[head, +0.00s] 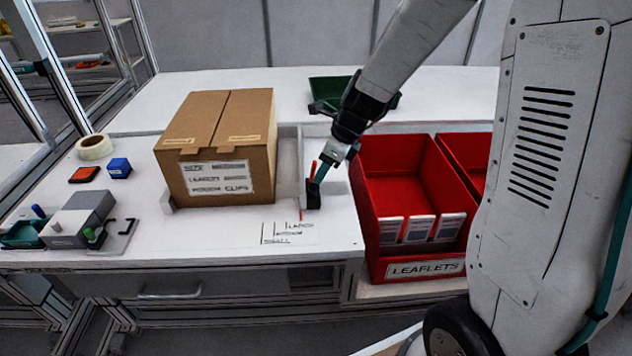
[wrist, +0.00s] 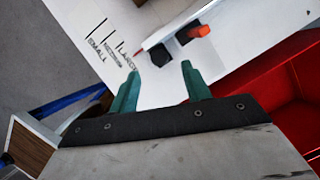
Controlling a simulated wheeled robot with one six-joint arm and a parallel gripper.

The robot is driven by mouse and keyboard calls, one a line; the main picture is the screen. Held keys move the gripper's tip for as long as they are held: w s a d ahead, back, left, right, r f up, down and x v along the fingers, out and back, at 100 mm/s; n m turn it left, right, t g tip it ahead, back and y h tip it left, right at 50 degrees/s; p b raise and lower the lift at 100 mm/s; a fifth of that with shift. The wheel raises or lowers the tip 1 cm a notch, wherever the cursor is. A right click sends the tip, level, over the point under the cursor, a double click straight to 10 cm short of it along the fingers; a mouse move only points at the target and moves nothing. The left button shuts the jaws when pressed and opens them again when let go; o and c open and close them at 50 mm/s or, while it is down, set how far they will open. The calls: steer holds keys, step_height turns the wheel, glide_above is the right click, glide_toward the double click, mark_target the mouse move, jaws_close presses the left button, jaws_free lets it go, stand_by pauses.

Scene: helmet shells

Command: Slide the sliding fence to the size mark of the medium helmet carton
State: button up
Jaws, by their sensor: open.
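The medium helmet carton (head: 205,181), a brown box labelled SIZE MEDIUM, sits on the white bench. The pale sliding fence (head: 288,165) stands upright at its right, with a black handle block (head: 313,196) and red parts. The handle also shows in the wrist view (wrist: 187,34). The size marks (head: 285,234) lie in front; in the wrist view they read small to large (wrist: 106,50). The fence's red pointer (wrist: 137,53) is near the large end.
Red leaflet bins (head: 400,185) stand right of the fence, close to my arm. A green tray (head: 330,90) lies behind. Left of the carton are a tape roll (head: 94,147), a blue block (head: 119,168) and a grey device (head: 78,218). The bench front is clear.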

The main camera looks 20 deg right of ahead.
mark_target(314, 185)
steer(key=x, duration=0.5)
steer(key=shift+a+f, duration=0.15)
steer(key=shift+f, duration=0.25)
jaws_close()
